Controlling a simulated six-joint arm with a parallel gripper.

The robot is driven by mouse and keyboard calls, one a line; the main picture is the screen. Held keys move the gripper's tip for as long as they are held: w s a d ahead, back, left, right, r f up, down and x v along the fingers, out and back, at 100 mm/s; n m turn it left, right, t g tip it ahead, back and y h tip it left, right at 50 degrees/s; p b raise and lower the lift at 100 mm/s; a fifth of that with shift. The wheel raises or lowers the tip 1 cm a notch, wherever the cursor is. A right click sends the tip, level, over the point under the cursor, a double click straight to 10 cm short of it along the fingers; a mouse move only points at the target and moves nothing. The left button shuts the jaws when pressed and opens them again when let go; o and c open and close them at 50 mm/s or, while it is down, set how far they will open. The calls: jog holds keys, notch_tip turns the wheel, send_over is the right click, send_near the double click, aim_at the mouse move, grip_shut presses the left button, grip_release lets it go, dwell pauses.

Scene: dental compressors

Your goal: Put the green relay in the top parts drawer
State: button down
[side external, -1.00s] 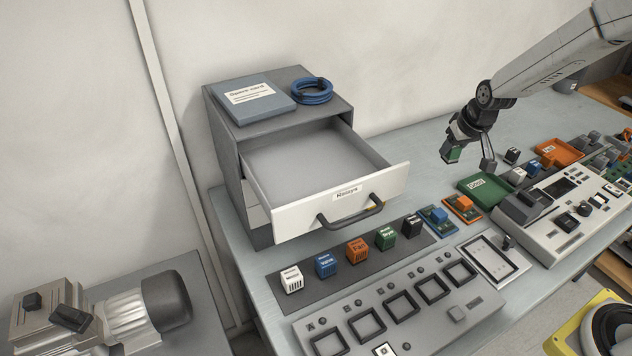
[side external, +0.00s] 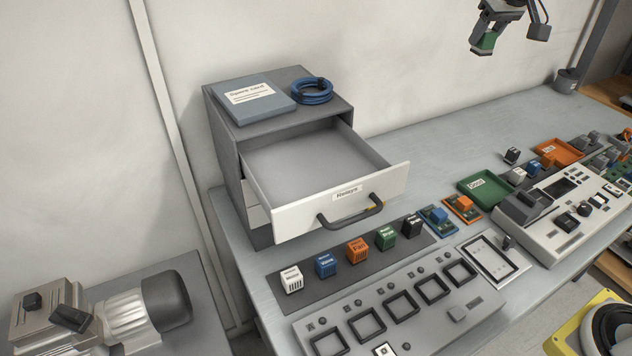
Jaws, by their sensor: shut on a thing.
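A green relay (side external: 485,43) is held in my gripper (side external: 489,36) at the top right, high above the bench and the green tray. My gripper is shut on it; the jaws partly cover it, and the arm above is cut off by the picture's top edge. The top parts drawer (side external: 318,160) is pulled out of the grey cabinet, with a white labelled front and a dark handle. Its visible floor is bare. The relay is well to the right of and above the drawer, apart from it.
A blue-grey book (side external: 253,100) and a blue coil (side external: 311,91) lie on the cabinet. White, blue, orange, black and another green relay (side external: 386,237) stand in a row before the drawer. A green tray (side external: 485,187) and a tester (side external: 560,212) are at right. The space above the drawer is clear.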

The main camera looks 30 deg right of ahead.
notch_tip(320, 180, up, 3)
jog(key=shift+f, duration=0.15)
jog(key=shift+a, duration=0.7)
jog(key=s+a+n+y, duration=0.1)
jog(key=s+a+n, duration=0.35)
jog(key=a, duration=0.65)
jog(key=s+a+n+g+y, duration=0.1)
jog(key=s+a+n+y, duration=0.3)
jog(key=a, duration=0.6)
jog(key=s+a+n+h, duration=0.1)
jog(key=s+a+n, duration=0.2)
jog(key=s+a, duration=0.55)
jog(key=x, duration=0.6)
jog(key=shift+w+a+r, duration=0.2)
jog(key=shift+w+a, duration=0.2)
jog(key=shift+a, duration=0.05)
